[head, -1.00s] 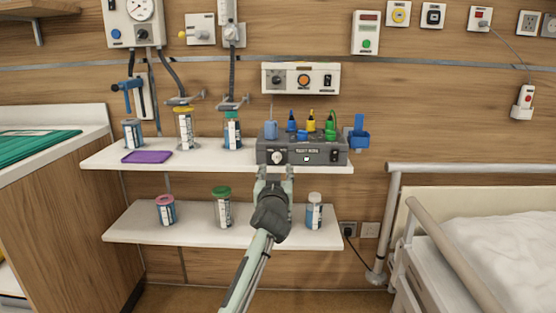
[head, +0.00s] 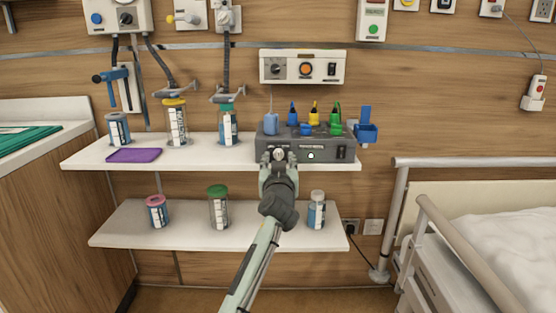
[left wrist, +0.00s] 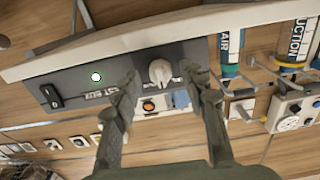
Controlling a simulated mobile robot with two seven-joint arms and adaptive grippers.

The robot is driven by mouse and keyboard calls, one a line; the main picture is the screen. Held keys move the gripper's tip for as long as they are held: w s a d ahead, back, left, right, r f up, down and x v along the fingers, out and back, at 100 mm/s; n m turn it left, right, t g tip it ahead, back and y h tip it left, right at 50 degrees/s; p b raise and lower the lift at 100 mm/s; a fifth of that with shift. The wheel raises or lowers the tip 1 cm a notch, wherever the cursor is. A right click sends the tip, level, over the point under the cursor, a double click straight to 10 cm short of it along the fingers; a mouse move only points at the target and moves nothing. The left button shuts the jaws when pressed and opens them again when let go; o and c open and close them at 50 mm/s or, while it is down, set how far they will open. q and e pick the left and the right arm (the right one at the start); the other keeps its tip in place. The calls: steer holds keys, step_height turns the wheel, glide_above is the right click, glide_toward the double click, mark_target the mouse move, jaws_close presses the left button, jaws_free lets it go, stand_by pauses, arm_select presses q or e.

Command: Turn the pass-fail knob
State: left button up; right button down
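The dark grey test box (head: 325,148) sits at the right end of the upper shelf. Its pale round knob (head: 279,155) is at the left of its front face, with a small light (head: 310,156) and a black switch (head: 342,153) to the right. My left gripper (head: 279,167) is in front of the knob. In the left wrist view, which is upside down, the left gripper (left wrist: 162,82) has its fingers apart with the knob (left wrist: 160,71) showing between them; I see gaps on both sides. Exact depth around the knob is hard to tell. My right gripper is not in view.
Blue, yellow and green plugs (head: 314,115) stand on the box, with a blue holder (head: 366,128) at its right. The upper shelf (head: 85,153) also carries jars and a purple pad (head: 134,155). A wall panel (head: 302,67) hangs above. A bed rail (head: 465,162) is at right.

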arm_select(q)
jaws_close()
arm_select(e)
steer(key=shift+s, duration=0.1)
arm_select(q)
steer(key=shift+m, duration=1.1)
steer(key=m+p, duration=0.1)
steer(key=m, duration=0.2)
steer(key=shift+r, duration=0.1)
steer(key=shift+a+m+p, duration=0.1)
steer(key=shift+m+p, duration=0.45)
steer(key=shift+m, duration=1.45)
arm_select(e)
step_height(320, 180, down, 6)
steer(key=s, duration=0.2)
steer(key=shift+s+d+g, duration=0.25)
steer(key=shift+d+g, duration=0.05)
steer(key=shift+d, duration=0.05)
